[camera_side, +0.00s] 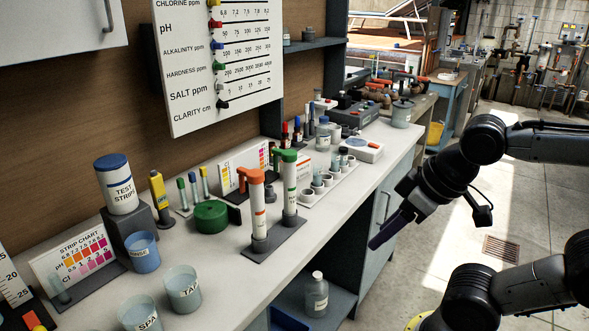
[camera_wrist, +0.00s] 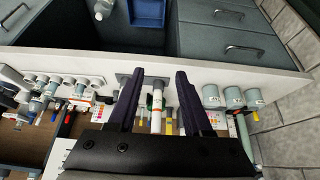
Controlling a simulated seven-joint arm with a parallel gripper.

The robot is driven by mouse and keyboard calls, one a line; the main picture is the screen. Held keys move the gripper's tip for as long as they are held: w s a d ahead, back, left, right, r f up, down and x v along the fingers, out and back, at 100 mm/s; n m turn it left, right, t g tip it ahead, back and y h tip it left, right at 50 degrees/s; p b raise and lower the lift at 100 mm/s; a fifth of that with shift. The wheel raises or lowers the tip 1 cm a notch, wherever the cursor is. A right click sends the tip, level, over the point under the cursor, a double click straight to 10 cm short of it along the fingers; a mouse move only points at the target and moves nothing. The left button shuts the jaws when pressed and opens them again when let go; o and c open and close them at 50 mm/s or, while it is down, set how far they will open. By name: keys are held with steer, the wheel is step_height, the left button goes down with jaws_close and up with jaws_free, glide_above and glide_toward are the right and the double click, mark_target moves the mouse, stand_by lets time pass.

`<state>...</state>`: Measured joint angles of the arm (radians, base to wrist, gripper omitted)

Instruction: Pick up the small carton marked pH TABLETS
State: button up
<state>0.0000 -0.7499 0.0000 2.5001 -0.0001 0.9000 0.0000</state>
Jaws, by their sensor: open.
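I cannot make out any carton with readable pH TABLETS lettering in either view. A small white piece with orange marks (camera_side: 303,163) stands behind the green-capped tube, partly hidden; I cannot tell whether it is a carton or a card. My gripper (camera_side: 374,244) is at the right of the side view, out past the counter's front edge and apart from everything on it. In the wrist view my gripper (camera_wrist: 160,74) has its two dark fingers spread with a wide gap. Nothing is held; the tubes seen between the fingers lie beyond them.
The white counter (camera_side: 330,215) is crowded along its back. Two upright tubes, orange (camera_side: 257,205) and green (camera_side: 290,185), stand near its front edge. A row of cups (camera_side: 325,180) is right of them. Cups and a test-strip jar (camera_side: 118,185) stand left. The front strip is mostly clear.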

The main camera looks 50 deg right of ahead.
stand_by(0.4)
steer(key=o, duration=0.8)
